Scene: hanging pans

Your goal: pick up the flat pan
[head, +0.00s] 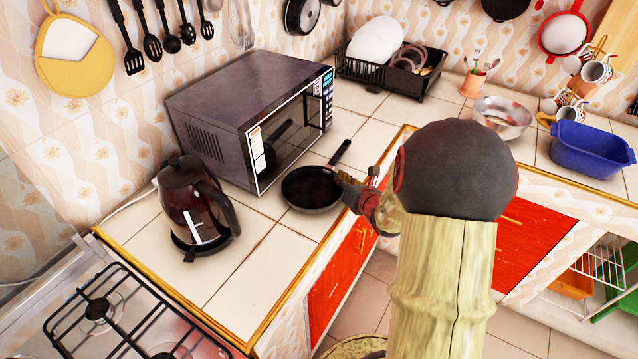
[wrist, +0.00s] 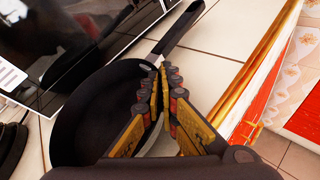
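The flat pan (head: 310,190) is dark and shallow and sits on the tiled counter in front of the microwave, its handle pointing to the upper right. It also shows in the wrist view (wrist: 90,120), where its handle (wrist: 180,32) runs up and right. My gripper (head: 342,178) is at the pan's right rim, near the handle's base. In the wrist view, my fingertips (wrist: 162,82) are close together at the rim, one finger on the pan's inner side and the other outside. They look closed on the rim. The lower rim is partly hidden behind my fingers.
The microwave (head: 250,118) stands right behind the pan. A dark kettle (head: 195,205) is to its left, and a stove (head: 120,315) is at the lower left. A dish rack (head: 395,72), a metal bowl (head: 502,118) and a blue basin (head: 590,150) are farther along the counter. The counter's front edge is close by.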

